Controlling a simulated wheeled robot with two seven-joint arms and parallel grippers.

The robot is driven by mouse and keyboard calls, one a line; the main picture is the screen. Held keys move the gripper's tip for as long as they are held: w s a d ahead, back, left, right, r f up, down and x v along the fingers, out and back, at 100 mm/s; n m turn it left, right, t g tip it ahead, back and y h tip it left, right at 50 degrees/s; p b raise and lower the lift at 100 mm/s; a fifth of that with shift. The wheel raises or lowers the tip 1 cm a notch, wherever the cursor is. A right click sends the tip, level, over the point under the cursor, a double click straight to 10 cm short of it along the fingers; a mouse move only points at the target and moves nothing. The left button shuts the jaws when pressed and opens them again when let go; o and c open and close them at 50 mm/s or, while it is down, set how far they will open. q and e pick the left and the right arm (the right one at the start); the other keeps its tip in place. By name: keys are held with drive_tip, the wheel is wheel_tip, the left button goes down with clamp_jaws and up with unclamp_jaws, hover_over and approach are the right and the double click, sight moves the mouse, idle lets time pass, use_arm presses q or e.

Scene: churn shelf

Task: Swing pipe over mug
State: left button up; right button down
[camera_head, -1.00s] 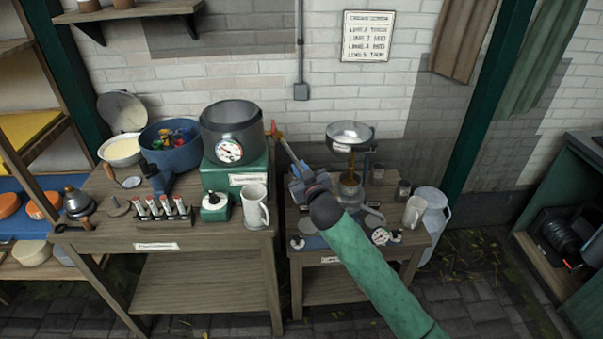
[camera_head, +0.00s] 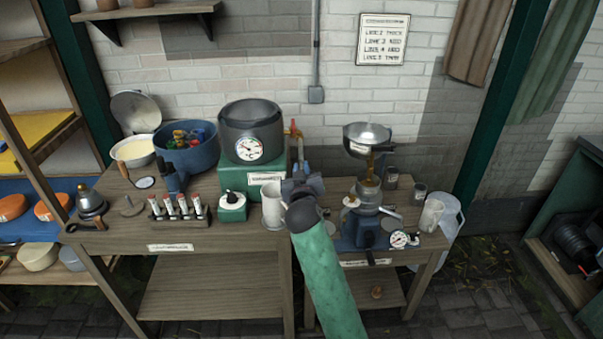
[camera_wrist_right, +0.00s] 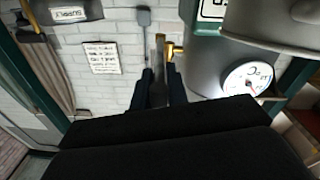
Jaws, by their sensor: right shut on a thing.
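A grey pot (camera_head: 250,125) with a round dial stands on a green base at the right end of the left bench. A brass fitting and pipe (camera_head: 294,132) come off its right side; the brass part also shows in the wrist view (camera_wrist_right: 174,49). My right gripper (camera_head: 301,168) is shut on the pipe, its fingers around it in the wrist view (camera_wrist_right: 160,78). My gripper and arm hide the pipe's outer end. A pale mug (camera_head: 271,206) stands at the bench's right edge, just left of my gripper. I cannot tell whether the pipe's end is above it. My left gripper is not in view.
A green box with a knob (camera_head: 232,207) and a rack of tubes (camera_head: 177,209) stand left of the mug. A metal separator (camera_head: 367,190), a dial (camera_head: 399,239) and another pale mug (camera_head: 431,215) are on the right bench.

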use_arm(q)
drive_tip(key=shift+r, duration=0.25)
use_arm(e)
drive_tip(key=shift+a+r, duration=0.1)
drive_tip(key=c, duration=1.4)
unclamp_jaws()
drive_tip(key=shift+c, duration=0.2)
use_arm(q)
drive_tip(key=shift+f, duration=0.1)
